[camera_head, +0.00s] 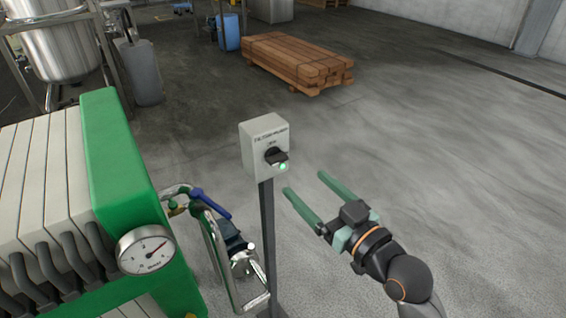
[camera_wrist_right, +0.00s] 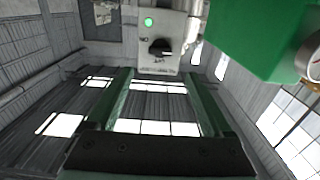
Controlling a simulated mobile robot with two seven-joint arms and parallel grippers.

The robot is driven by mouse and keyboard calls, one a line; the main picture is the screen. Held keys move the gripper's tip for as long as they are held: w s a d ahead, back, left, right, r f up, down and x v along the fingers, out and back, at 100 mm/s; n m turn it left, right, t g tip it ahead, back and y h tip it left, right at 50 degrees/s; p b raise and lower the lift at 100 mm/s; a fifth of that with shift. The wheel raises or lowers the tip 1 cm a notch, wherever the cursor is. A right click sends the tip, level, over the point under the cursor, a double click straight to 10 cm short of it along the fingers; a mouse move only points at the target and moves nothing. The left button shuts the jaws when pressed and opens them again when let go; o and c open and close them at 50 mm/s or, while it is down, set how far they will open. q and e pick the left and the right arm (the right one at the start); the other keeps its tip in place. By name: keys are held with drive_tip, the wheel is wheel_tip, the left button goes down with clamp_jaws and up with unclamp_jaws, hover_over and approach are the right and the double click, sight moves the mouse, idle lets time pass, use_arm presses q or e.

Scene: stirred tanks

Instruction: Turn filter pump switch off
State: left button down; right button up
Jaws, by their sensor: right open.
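The filter pump switch box (camera_head: 264,146) is light grey and stands on a dark post (camera_head: 268,235). It carries a black rotary knob (camera_head: 275,156) and a lit green lamp (camera_head: 282,167) below the knob. My right gripper (camera_head: 304,183) is open and empty, just right of the box, with its green fingers pointing toward it and apart from the knob. In the right wrist view the box (camera_wrist_right: 172,22), the knob (camera_wrist_right: 161,47) and the lit lamp (camera_wrist_right: 148,22) show beyond the fingertips (camera_wrist_right: 158,75). My left gripper is out of view.
A green filter press (camera_head: 120,165) with a pressure gauge (camera_head: 146,250) stands at the left. A metal pipe with a blue-handled valve (camera_head: 210,203) sits between it and the post. Stacked timber (camera_head: 295,60) lies further back. The floor to the right is clear.

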sight(281, 160)
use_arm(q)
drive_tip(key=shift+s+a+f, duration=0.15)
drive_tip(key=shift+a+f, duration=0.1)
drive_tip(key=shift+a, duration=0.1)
use_arm(e)
drive_tip(key=x, duration=0.9)
drive_tip(key=shift+w+a+f, duration=0.1)
drive_tip(key=shift+w+a, duration=0.05)
drive_tip(key=shift+w, duration=0.1)
drive_tip(key=c, duration=0.6)
clamp_jaws()
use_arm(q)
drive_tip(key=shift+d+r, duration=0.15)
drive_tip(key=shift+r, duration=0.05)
